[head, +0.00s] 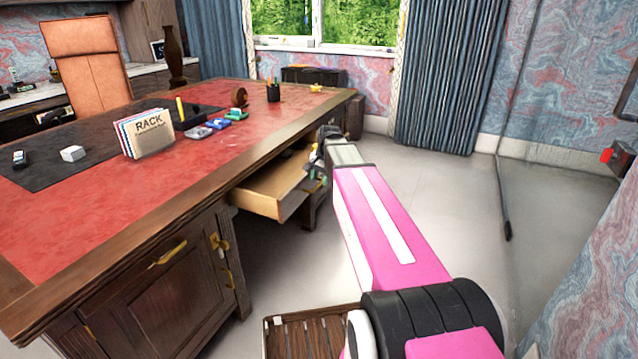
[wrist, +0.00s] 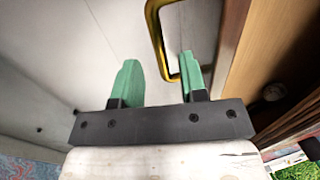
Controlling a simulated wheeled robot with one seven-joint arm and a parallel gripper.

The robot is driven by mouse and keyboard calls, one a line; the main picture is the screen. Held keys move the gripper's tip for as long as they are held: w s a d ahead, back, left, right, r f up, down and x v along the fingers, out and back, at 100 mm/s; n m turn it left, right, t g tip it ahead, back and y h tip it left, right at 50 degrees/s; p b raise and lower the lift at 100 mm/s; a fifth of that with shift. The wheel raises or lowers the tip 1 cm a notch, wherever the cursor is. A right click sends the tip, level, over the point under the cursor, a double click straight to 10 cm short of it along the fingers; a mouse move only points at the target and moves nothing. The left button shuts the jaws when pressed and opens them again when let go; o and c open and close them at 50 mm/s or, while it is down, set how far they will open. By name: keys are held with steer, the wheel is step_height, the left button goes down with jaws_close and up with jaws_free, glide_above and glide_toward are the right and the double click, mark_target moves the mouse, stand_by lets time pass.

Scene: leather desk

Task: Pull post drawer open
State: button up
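The wooden drawer (head: 268,192) sticks out from under the desk top in the head view, showing its pale inside. My gripper (head: 317,172) is at its front, small and partly hidden by my arm. In the wrist view my gripper (wrist: 158,62) has its two green fingers apart. A brass handle (wrist: 156,42) shows there, its long bar between the fingers and its near end by the right finger. The right finger seems to sit within the handle's loop; I cannot tell if it touches. The handle is not clear in the head view.
The desk (head: 75,215) holds a rack box (head: 148,135), a pen cup (head: 273,92) and small items. A cabinet door (head: 160,290) with brass fittings is below. A slatted wooden piece (head: 305,335) is low in front. The floor (head: 420,210) right of the drawer is clear.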

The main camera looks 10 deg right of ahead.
steer(key=shift+w+a+f, duration=0.15)
steer(key=shift+a+f, duration=0.05)
steer(key=shift+f, duration=0.9)
steer(key=shift+c, duration=0.3)
